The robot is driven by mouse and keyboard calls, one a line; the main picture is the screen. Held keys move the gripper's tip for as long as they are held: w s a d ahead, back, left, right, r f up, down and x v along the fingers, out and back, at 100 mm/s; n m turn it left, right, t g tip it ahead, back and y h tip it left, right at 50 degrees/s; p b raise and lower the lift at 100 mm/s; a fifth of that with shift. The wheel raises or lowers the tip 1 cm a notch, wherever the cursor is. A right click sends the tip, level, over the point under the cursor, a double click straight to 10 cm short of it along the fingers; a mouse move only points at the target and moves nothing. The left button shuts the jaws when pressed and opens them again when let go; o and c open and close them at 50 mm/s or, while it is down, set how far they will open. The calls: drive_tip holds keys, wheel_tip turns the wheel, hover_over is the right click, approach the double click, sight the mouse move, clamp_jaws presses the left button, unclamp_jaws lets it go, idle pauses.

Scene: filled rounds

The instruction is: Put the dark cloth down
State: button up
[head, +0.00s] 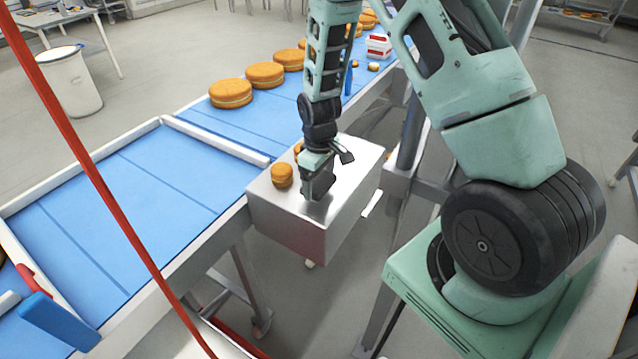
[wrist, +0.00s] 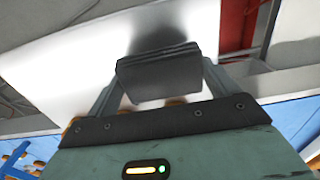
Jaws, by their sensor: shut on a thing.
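The dark cloth (head: 319,187) is a small folded, dark grey pad. In the wrist view the cloth (wrist: 158,76) shows its layered edge between the two fingers. My gripper (head: 321,170) is shut on it and points down over the shiny metal box (head: 290,229), right of a small round bun. In the wrist view the gripper (wrist: 160,85) has a finger on each side of the cloth, with the bright metal top (wrist: 70,65) behind it. I cannot tell whether the cloth touches the metal.
A small bun (head: 282,175) stands on the box's left side, with another partly hidden behind my gripper. Larger filled rounds (head: 230,93) line the blue conveyor (head: 215,120) behind. A blue belt with pale rails (head: 130,205) lies left. A red bar (head: 85,160) crosses the left foreground.

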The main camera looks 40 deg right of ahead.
sight(319, 180)
drive_tip(key=shift+f+p, duration=0.3)
drive_tip(key=shift+f, duration=1.05)
drive_tip(key=shift+f, duration=0.15)
drive_tip(key=o, duration=0.8)
drive_tip(key=shift+o, duration=0.2)
wheel_tip(319, 180, up, 11)
drive_tip(key=b, duration=0.4)
drive_tip(key=shift+a+r, duration=0.15)
drive_tip(key=shift+r, duration=0.5)
drive_tip(key=s+a+r+n, duration=0.1)
drive_tip(key=s+a+r, duration=0.35)
drive_tip(key=a, duration=0.45)
drive_tip(key=s+a+r+n, duration=0.1)
drive_tip(key=s+a+r, duration=0.3)
drive_tip(key=a, duration=0.5)
drive_tip(key=s+a+n, duration=0.1)
drive_tip(key=s+a, duration=0.2)
drive_tip(key=s, duration=0.5)
drive_tip(key=s+a+r, duration=0.1)
drive_tip(key=s+a, duration=0.2)
drive_tip(key=s, duration=0.4)
drive_tip(key=shift+s+a+n+y, duration=0.15)
drive_tip(key=shift+s+n+y, duration=0.15)
drive_tip(key=shift+s+n, duration=0.1)
